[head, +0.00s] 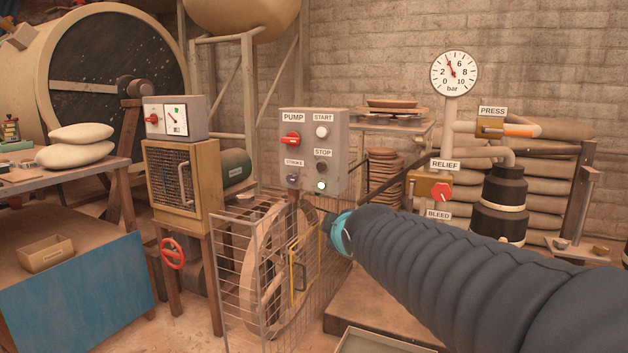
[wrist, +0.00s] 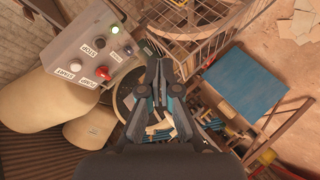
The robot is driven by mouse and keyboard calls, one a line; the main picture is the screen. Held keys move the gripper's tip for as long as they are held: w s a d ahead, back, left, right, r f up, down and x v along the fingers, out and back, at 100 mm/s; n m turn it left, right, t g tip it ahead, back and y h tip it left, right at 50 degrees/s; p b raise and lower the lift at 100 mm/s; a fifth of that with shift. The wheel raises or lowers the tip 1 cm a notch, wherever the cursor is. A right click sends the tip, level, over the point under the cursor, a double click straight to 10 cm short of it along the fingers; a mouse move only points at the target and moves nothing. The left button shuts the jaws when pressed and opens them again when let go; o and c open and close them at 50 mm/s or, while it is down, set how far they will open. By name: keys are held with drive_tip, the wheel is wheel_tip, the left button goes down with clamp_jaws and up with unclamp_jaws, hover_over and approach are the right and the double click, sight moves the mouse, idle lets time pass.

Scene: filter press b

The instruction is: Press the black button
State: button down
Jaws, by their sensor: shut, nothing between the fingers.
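The black button (head: 321,167) sits under the STOP label on the grey pump panel (head: 309,117), below the white START button (head: 321,132) and above a lit green lamp (head: 320,185). It also shows in the wrist view (wrist: 100,42), at the upper left. My gripper (head: 328,225) is at the end of the dark ribbed arm, below the panel in the head view and partly hidden by its own wrist. In the wrist view my gripper (wrist: 160,64) is shut and empty, to the right of the panel and apart from the button.
The panel also carries a red PUMP knob (head: 291,139) and a dark STROKE knob (head: 293,179). A wire cage (head: 235,275) around a large wheel (head: 272,285) stands below the panel. A wooden cabinet (head: 182,185) is at its left. A RELIEF valve (head: 441,191) is to the right.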

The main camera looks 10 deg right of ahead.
sight(321, 167)
drive_tip(key=w+a+r+n+t+y+b, duration=0.1)
drive_tip(key=w+n+t, duration=0.1)
drive_tip(key=w+n, duration=0.3)
drive_tip(key=w+a+r+n+t+y+b, duration=0.1)
drive_tip(key=w+r+n+t+b, duration=0.1)
drive_tip(key=w+n, duration=0.3)
drive_tip(key=w+a+r+n+t+y+b, duration=0.1)
drive_tip(key=w+r+n+t+b, duration=0.1)
drive_tip(key=w, duration=0.9)
drive_tip(key=n+t, duration=0.1)
drive_tip(key=n, duration=0.1)
drive_tip(key=shift+w+a+n, duration=0.15)
drive_tip(key=shift+a+n, duration=0.2)
drive_tip(key=shift+n, duration=0.05)
drive_tip(key=shift+w+d, duration=0.1)
drive_tip(key=shift+w+d+p, duration=0.5)
drive_tip(key=shift+w+d, duration=0.35)
drive_tip(key=shift+w, duration=0.3)
drive_tip(key=shift+w+d+p, duration=0.55)
drive_tip(key=shift+w+d, duration=0.25)
drive_tip(key=shift+w, duration=0.4)
drive_tip(key=shift+w+d+p, duration=0.5)
drive_tip(key=shift+w+d, duration=0.35)
drive_tip(key=shift+w, duration=0.3)
drive_tip(key=shift+w+d+f, duration=0.1)
drive_tip(key=shift+w+d, duration=0.2)
drive_tip(key=shift+w, duration=0.1)
